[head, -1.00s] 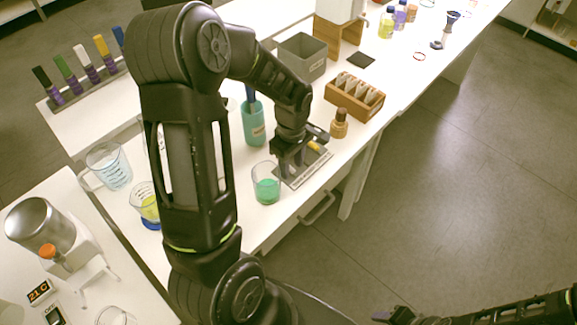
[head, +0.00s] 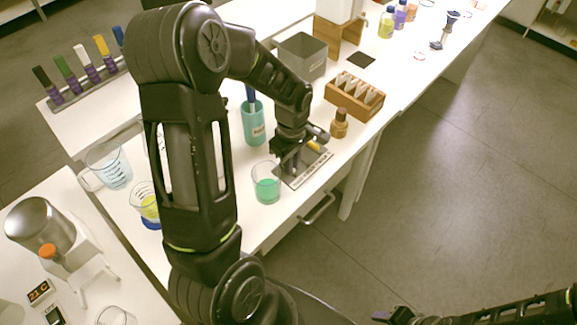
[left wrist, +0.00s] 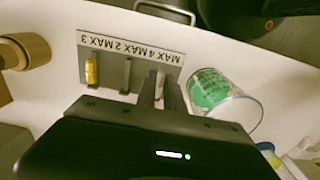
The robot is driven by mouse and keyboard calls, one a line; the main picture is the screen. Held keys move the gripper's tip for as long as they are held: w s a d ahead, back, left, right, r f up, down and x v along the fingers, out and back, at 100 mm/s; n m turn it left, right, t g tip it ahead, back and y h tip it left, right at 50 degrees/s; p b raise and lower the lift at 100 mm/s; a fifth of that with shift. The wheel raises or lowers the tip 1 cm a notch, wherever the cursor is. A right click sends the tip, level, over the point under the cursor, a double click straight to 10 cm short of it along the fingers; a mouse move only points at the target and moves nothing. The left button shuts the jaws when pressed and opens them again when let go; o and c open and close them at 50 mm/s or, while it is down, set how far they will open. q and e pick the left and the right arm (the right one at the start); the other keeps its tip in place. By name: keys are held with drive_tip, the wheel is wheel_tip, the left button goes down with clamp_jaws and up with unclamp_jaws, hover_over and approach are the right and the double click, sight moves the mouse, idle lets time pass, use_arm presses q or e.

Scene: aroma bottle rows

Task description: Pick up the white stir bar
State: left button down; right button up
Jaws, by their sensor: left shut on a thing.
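The white stir bar (left wrist: 160,82) is between the fingertips of my left gripper (left wrist: 161,92) in the left wrist view. The gripper is shut on it, at the slot of the grey holder (left wrist: 112,88) nearest the beaker. I cannot tell whether the bar is clear of its slot. A yellow stir bar (left wrist: 91,72) lies in the slot at the other end, and the middle slot looks empty. In the head view my left gripper (head: 288,168) is low over the holder (head: 318,168), hiding the white bar. My right gripper (head: 388,316) is at the bottom edge, its jaws unclear.
A beaker of green liquid (head: 266,184) stands close beside the holder, also near the fingers in the left wrist view (left wrist: 212,92). A brown bottle (head: 339,124), wooden rack (head: 356,98) and teal container (head: 253,122) stand nearby. The bench's front edge is close.

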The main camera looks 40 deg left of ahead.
use_arm(q)
drive_tip(key=shift+r, duration=0.1)
wheel_tip(320, 180, up, 10)
drive_tip(key=b, duration=0.1)
idle(0.5)
idle(0.4)
